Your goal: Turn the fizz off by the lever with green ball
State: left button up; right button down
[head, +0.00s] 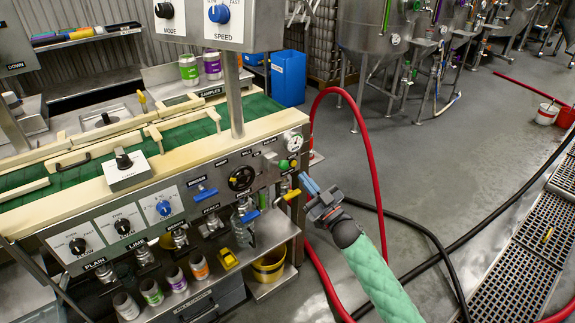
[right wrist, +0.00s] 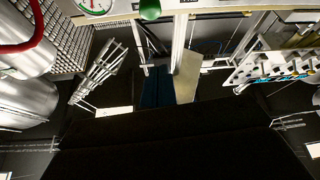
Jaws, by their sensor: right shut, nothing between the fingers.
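The green ball (head: 284,164) sits on a lever at the right end of the machine's front panel, just below the pressure gauge (head: 293,141). The green ball also shows at the top edge of the right wrist view (right wrist: 150,9), beside the gauge (right wrist: 95,5). My right gripper (head: 309,184) is shut and empty. In the head view its blue fingertips appear just right of and below the ball, with a small gap between them. Most of the lever's stem is hard to make out. My left gripper is not in view.
A yellow-handled valve (head: 292,194) is close to the left of my right gripper. A black handwheel (head: 241,178) and a blue handle (head: 206,194) are further left on the panel. A red hose (head: 376,170) arches behind my right arm. A yellow bucket (head: 269,266) stands below.

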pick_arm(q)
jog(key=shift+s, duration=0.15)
pick_arm(e)
jog(key=shift+s+r, duration=0.15)
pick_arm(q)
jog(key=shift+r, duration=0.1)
pick_arm(e)
notch_tip(320, 180, up, 5)
jog(key=p, duration=0.3)
send_over(287, 165)
jog(key=s, duration=0.2)
jog(key=f, duration=0.4)
jog(key=shift+w+f, duration=0.25)
jog(key=shift+f, duration=0.15)
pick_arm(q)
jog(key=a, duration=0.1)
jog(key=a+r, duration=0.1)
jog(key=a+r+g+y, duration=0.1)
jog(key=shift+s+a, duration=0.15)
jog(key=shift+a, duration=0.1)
pick_arm(e)
jog(key=shift+d, duration=0.1)
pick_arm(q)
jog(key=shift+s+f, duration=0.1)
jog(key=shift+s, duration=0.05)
